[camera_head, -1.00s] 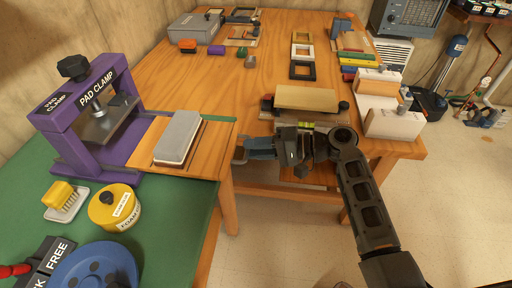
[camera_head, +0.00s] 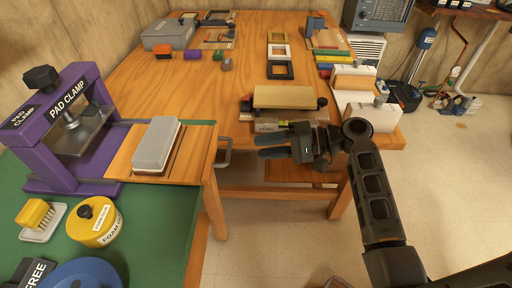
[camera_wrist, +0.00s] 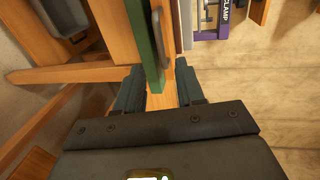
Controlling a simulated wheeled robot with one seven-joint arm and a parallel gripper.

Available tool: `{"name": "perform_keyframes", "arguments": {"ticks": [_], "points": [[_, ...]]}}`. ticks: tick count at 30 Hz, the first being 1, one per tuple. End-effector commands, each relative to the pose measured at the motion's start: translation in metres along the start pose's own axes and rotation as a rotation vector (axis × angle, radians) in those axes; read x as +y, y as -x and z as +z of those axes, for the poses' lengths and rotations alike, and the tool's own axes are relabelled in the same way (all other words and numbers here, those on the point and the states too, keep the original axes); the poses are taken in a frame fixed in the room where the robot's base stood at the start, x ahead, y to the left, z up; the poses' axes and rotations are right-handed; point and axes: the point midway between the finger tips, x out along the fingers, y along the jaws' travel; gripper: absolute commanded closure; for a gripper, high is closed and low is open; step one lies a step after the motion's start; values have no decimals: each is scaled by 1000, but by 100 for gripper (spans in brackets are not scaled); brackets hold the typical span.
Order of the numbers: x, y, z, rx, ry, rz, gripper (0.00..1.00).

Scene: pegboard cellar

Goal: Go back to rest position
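My gripper (camera_head: 260,146) is in front of the wooden workbench, level with its top edge. Its two dark fingers point left and stand apart with nothing between them. A grey metal handle (camera_head: 224,153) is at the bench corner, just left of the fingertips and apart from them. In the wrist view my gripper (camera_wrist: 158,88) also shows its two fingers spread, with the handle (camera_wrist: 161,38), a green edge and a wooden post beyond them. My arm reaches in from the lower right.
The wooden bench (camera_head: 190,88) holds a tan block (camera_head: 290,97), frames and a grey box (camera_head: 169,34). A purple pad clamp (camera_head: 45,140) and a grey-topped block (camera_head: 157,143) are at left, with a yellow tin (camera_head: 95,222) on the green top.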

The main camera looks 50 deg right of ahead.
Motion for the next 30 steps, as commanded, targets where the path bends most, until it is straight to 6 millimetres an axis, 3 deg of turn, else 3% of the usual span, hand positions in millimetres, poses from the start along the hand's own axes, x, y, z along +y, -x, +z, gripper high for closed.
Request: {"name": "perform_keyframes", "arguments": {"ticks": [20,25,30], "points": [[3,0,3,4,-1,9,62],[37,-10,29,64,0,116,62],[88,-11,77,174,74,312,62]]}}
